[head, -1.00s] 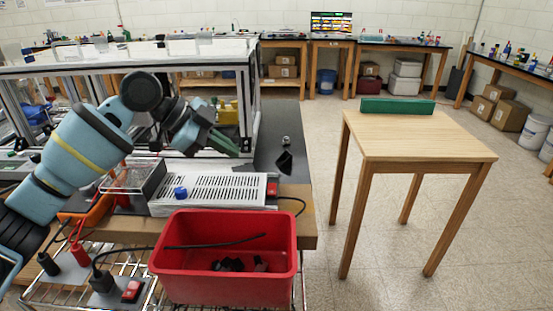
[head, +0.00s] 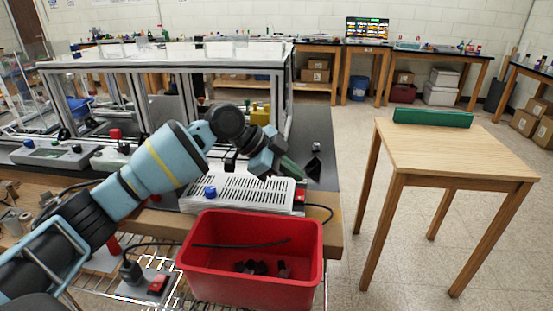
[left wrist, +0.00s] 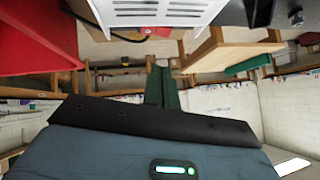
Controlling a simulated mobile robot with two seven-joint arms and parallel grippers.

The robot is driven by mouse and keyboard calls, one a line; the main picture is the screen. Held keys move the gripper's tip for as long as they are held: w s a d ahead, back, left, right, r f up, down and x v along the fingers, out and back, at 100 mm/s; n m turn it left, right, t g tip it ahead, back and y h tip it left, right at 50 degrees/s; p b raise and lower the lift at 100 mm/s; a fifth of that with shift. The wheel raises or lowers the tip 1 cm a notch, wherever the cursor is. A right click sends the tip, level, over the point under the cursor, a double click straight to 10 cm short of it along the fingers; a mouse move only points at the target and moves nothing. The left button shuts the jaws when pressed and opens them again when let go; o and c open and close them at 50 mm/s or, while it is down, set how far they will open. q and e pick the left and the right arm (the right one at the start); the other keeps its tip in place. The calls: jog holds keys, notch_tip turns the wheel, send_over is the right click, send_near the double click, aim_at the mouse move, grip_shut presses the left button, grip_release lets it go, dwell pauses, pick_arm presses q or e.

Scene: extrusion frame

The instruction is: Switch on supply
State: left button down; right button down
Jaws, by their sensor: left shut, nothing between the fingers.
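The supply (head: 235,188) is a white vented box with a blue knob (head: 210,192) at its front left. A red switch (head: 300,190) sits at its right end. My left gripper (head: 292,170) has green fingers and is shut and empty. In the head view it is at the supply's back right, just behind the red switch; I cannot tell whether it touches. In the left wrist view the shut fingers (left wrist: 163,88) point away, and the supply (left wrist: 150,12) is at the top edge. My right gripper is not in view.
A red bin (head: 250,277) with dark parts and a cable stands in front of the supply. A grey socket box with a red rocker (head: 157,285) is at lower left. A framed enclosure (head: 165,62) stands behind. A wooden table (head: 455,152) with a green block is at right.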

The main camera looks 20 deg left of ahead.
aim_at(293, 192)
pick_arm(q)
jog(key=f, duration=0.2)
jog(key=w+f, duration=0.1)
jog(key=f, duration=0.1)
jog(key=shift+w, duration=0.1)
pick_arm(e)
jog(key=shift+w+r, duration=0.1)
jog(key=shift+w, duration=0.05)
